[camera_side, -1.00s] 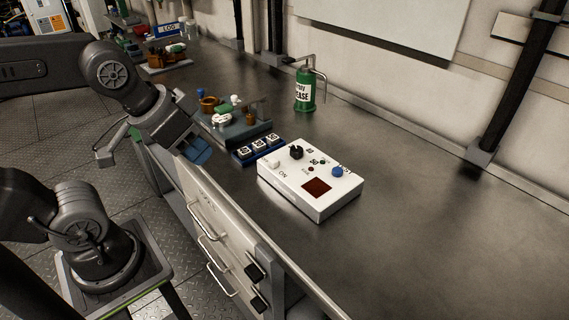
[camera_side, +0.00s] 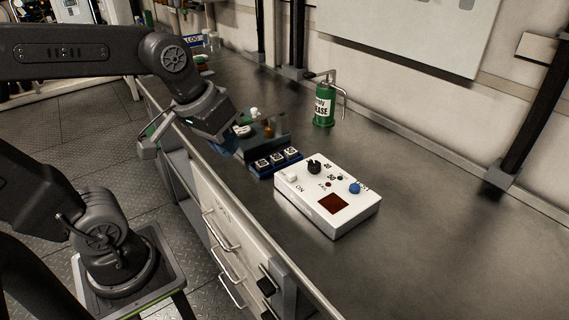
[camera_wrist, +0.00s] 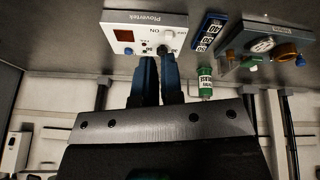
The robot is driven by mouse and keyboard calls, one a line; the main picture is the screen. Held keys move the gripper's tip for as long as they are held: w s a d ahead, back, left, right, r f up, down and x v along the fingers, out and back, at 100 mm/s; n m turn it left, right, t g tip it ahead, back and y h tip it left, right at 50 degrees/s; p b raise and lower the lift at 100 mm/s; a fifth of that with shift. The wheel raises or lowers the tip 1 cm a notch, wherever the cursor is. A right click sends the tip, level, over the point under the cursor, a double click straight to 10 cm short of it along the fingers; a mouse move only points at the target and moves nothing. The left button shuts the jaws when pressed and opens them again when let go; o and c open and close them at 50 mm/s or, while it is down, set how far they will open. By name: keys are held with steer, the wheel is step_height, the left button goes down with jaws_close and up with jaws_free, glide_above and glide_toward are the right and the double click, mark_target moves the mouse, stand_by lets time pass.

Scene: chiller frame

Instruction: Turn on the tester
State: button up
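The tester is a white box (camera_side: 318,204) on the bench in the side view. Its face has a white button (camera_side: 290,177) by the word ON, a black knob (camera_side: 314,166), a blue button (camera_side: 355,188) and a dark red display (camera_side: 333,204). The tester (camera_wrist: 140,36) also shows at the top of the wrist view. My gripper (camera_wrist: 158,62) has two blue fingers with a narrow gap between them, nothing seen held. In the wrist view the fingertips overlap the tester's edge near the knob. In the side view my gripper (camera_side: 228,148) is left of the tester, apart from it.
A blue holder (camera_side: 275,166) with several white-topped pieces lies beside the tester. A green grease can (camera_side: 324,104) stands near the wall. The bench right of the tester is clear.

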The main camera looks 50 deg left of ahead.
mark_target(286, 177)
steer(key=w+a+n+g, duration=0.1)
steer(key=w+a+n, duration=0.1)
steer(key=w, duration=0.1)
steer(key=w+a+n+g+h, duration=0.1)
steer(key=w+a+n, duration=0.1)
steer(key=w+n, duration=0.1)
steer(key=w+a+f+n+g, duration=0.1)
steer(key=w+a+n, duration=0.1)
steer(key=w+n, duration=0.1)
steer(key=shift+w+h, duration=0.4)
jaws_close()
steer(key=w+a+f+n+g+h, duration=0.1)
steer(key=w+a+f+n+h, duration=0.1)
steer(key=w+a+f+n, duration=0.2)
steer(key=w+a+n, duration=0.2)
steer(key=a+n, duration=0.1)
steer(key=shift+w+a+f, duration=0.15)
steer(key=shift+w+f, duration=0.05)
steer(key=x, duration=0.9)
steer(key=shift+s+d+f, duration=0.1)
steer(key=shift+s+d, duration=0.1)
steer(key=shift+d, duration=0.05)
steer(key=d, duration=0.3)
steer(key=shift+f, duration=0.3)
steer(key=shift+d, duration=0.6)
